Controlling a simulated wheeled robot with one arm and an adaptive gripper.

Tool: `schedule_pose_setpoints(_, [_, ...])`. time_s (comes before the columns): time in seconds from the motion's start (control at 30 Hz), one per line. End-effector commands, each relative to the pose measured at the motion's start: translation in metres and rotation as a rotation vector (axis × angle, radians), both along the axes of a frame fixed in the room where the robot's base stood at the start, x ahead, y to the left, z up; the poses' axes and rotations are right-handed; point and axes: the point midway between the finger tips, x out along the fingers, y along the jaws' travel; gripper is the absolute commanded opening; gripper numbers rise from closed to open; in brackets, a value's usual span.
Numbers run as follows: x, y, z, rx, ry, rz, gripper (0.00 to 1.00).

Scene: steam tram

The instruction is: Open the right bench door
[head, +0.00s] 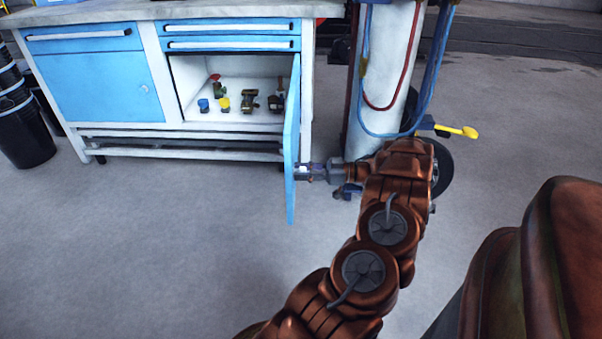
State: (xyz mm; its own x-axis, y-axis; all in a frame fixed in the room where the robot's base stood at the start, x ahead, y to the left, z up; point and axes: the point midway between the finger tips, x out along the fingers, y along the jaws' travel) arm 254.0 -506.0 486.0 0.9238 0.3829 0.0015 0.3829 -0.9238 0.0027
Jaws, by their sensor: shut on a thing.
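The workbench (175,14) has a grey top and blue fronts. Its right bench door (291,150) is blue and stands swung out towards me, seen nearly edge-on. The cupboard behind it (230,75) is open to view. My copper-coloured arm reaches in from the lower right.
Several small tools and fittings (249,100) stand inside the cupboard. A white column (385,75) with red and blue hoses and a wheel stands right of the bench, close to my arm. Black buckets (22,125) stand at the left. The floor in front is clear.

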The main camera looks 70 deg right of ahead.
Motion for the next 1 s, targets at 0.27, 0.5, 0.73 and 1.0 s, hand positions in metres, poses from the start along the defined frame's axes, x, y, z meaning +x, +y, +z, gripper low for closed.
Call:
schedule_pose_setpoints(0.27, [0.0003, -0.0028, -0.0002, -0.003, 0.0, -0.008, 0.0])
schedule_pose_setpoints(0.5, [0.0001, -0.0016, -0.0013, -0.001, 0.001, -0.005, 0.52])
schedule_pose_setpoints(0.73, [0.0, -0.0007, -0.0017, 0.001, 0.001, -0.003, 0.59])
schedule_pose_setpoints(1.0, [-0.0081, -0.0041, -0.0016, 0.0, 0.0, -0.003, 0.59])
